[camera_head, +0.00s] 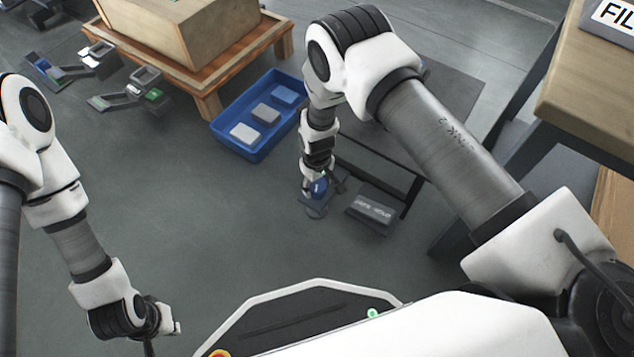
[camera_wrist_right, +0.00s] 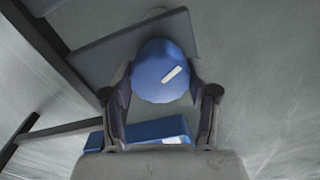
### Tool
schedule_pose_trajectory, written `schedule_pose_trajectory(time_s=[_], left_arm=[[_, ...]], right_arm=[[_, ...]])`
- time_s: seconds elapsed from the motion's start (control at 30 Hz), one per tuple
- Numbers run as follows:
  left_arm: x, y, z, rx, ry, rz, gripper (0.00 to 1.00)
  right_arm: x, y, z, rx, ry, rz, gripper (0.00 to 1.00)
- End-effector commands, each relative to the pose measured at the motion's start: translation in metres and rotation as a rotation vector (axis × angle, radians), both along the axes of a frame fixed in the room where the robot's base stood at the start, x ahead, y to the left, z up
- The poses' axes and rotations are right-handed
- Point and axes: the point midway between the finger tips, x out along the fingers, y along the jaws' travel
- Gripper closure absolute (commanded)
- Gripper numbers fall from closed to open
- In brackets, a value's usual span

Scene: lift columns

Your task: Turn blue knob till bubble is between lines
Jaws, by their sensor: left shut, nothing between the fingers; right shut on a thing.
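The blue knob (camera_wrist_right: 160,72) has a short white mark that slants up to the right in the right wrist view. My right gripper (camera_wrist_right: 162,88) is shut on it, one finger on each side. In the head view this gripper (camera_head: 321,186) points down at the knob near the floor, and it partly hides the grey plate under the knob (camera_head: 313,211). A blue piece with a white patch (camera_wrist_right: 150,132) shows just above the gripper body in the wrist view. I cannot make out the bubble or the lines. My left gripper (camera_head: 150,342) is shut and empty at the bottom left, partly cut off.
A wooden pallet with a crate (camera_head: 200,35) and small devices (camera_head: 130,92) are at the back left. Floor between my arms is clear.

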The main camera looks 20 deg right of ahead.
Motion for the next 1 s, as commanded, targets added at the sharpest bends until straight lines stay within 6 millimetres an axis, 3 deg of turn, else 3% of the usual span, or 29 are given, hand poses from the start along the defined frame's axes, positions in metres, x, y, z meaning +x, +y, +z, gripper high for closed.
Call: schedule_pose_trajectory(time_s=[0.5,1.0], left_arm=[[0.0001,0.0001,-0.0044,0.0,0.0,0.0,1.0],[0.0004,0.0002,-0.0066,0.0,-0.001,0.001,1.0]], right_arm=[[-0.0007,-0.0002,-0.0014,0.0,0.001,-0.426,0.76],[-0.0008,-0.0001,-0.0011,0.0,0.002,-0.586,0.76]])
